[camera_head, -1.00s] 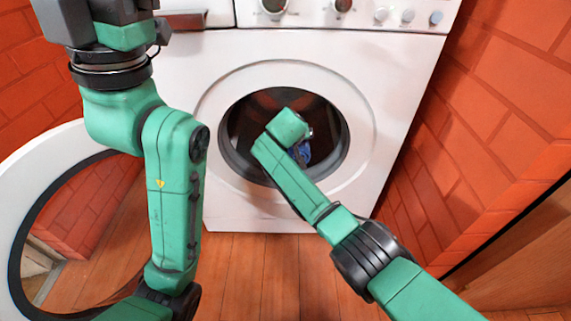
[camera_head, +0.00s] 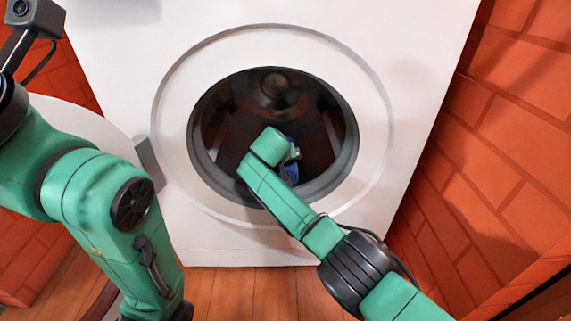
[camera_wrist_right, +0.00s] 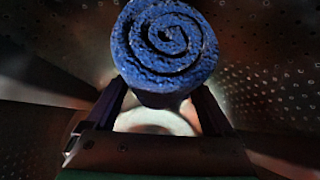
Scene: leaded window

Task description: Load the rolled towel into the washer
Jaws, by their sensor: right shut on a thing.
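The rolled blue towel (camera_wrist_right: 165,45) fills the upper middle of the right wrist view, its spiral end facing the camera. My right gripper (camera_wrist_right: 162,100) is shut on it, one dark finger on each side. The washer (camera_head: 400,40) faces me with its round opening uncovered. My right arm reaches into the dark drum (camera_head: 315,110), and perforated metal walls surround the towel in the wrist view. In the head view only a small blue patch of towel (camera_head: 291,174) shows beside my wrist. My left gripper's fingers are not in view.
The white washer door (camera_head: 95,122) stands open at the left, partly hidden behind my left arm. A red brick wall (camera_head: 500,150) is close on the right, with more brick at the left. Wooden floor (camera_head: 235,293) shows below the washer.

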